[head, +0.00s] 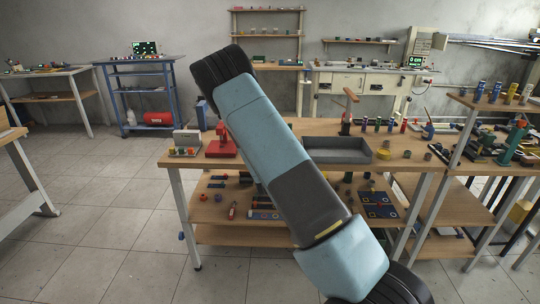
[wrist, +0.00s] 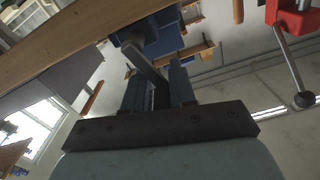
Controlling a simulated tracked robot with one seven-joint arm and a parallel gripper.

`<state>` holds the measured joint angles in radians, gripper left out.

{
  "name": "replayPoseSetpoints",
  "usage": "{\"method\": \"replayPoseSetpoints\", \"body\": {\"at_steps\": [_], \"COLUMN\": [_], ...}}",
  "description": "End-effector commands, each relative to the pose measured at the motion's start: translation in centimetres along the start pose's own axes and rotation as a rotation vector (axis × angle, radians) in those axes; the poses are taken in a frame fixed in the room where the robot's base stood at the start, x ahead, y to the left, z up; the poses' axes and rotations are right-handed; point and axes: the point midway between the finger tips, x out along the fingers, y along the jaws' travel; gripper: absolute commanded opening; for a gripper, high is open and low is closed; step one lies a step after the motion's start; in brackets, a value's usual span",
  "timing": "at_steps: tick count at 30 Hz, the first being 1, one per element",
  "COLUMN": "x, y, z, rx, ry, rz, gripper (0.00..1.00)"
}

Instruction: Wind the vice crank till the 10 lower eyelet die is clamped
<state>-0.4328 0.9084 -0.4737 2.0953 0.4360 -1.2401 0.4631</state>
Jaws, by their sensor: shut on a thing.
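In the wrist view my gripper (wrist: 157,88) is shut on the vice crank, whose grey bar (wrist: 146,62) runs up and left from between the fingers to a dark hub. Behind the hub is the blue vice body (wrist: 165,32), mounted at the edge of a wooden bench top. The crank's grip is mostly hidden by the fingers. I cannot make out the 10 lower eyelet die or the vice jaws in either view.
A red press (head: 222,146) stands on the bench's left end; a red device with a ball-ended lever (wrist: 300,70) shows in the wrist view. A grey tray (head: 338,150) and several small parts lie on the bench (head: 300,128). A green press (head: 512,146) stands far right. Floor at left is clear.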

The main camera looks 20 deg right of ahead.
Motion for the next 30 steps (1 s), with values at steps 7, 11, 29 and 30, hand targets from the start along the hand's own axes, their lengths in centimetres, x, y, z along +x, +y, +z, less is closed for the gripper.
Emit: {"method": "replayPoseSetpoints", "body": {"at_steps": [7,11,29,30], "x": [-0.22,-0.23,-0.26,-0.26], "y": [0.24,0.32,0.37,0.37], "z": [0.34,0.3,0.35,0.34], "rx": [0.057,0.083,0.12,0.12], "ry": [-0.011,-0.01,-0.012,-0.012], "rz": [0.001,0.001,-0.001,-0.001], "gripper": [0.0,0.0,0.0,0.0]}}
